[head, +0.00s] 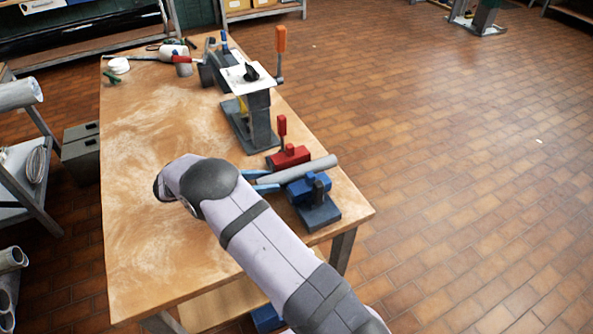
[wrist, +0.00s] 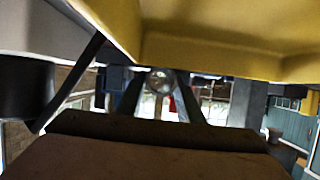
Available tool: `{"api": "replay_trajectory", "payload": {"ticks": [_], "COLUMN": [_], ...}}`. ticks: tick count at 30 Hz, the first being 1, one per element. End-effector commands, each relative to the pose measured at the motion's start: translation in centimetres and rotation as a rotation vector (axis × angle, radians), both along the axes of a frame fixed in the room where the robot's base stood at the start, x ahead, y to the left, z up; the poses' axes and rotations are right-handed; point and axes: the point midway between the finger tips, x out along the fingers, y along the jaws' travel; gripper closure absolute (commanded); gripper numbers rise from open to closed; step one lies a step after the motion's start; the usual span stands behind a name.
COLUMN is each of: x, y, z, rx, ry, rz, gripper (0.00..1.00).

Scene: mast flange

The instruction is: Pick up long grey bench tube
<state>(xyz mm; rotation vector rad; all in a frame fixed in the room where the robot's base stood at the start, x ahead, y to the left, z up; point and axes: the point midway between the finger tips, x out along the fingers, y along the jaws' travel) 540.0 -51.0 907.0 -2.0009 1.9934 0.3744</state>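The long grey bench tube (head: 312,168) lies roughly level near the table's right edge, between a red clamp fixture (head: 288,157) and a blue clamp fixture (head: 311,190). Its right end is free; its left end is towards my gripper. My gripper (head: 261,182) is at that left end, with blue fingers on either side of the tube's line. In the wrist view the round tube end (wrist: 162,81) faces me between the two dark fingers of my gripper (wrist: 161,92). The fingers look spread; whether either touches the tube is unclear. My arm hides the gripper's body in the head view.
The wooden table (head: 145,130) is mostly clear on its left. A grey stand with a white plate (head: 236,80) and an upright orange handle (head: 281,40) stand farther back. Tools lie at the far end. A rack with grey pipes (head: 18,95) is at the left.

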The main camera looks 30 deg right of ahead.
Motion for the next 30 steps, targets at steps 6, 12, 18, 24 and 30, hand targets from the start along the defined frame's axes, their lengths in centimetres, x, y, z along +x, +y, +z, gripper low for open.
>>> {"api": "replay_trajectory", "payload": {"ticks": [6, 12, 18, 24, 30], "x": [0.0, 0.0, 0.1, 0.1, 0.1], "y": [0.0, 0.0, 0.0, 0.0, 0.0], "z": [0.1, 0.1, 1.3, 4.4, 7.7], "rx": [-0.001, 0.0, 0.001, 0.001, 0.001], "ry": [-0.001, -0.001, -0.004, -0.008, -0.006], "rz": [0.001, 0.001, 0.0, 0.0, 0.0], "gripper": [0.95, 0.95, 0.95, 0.95, 0.95]}}
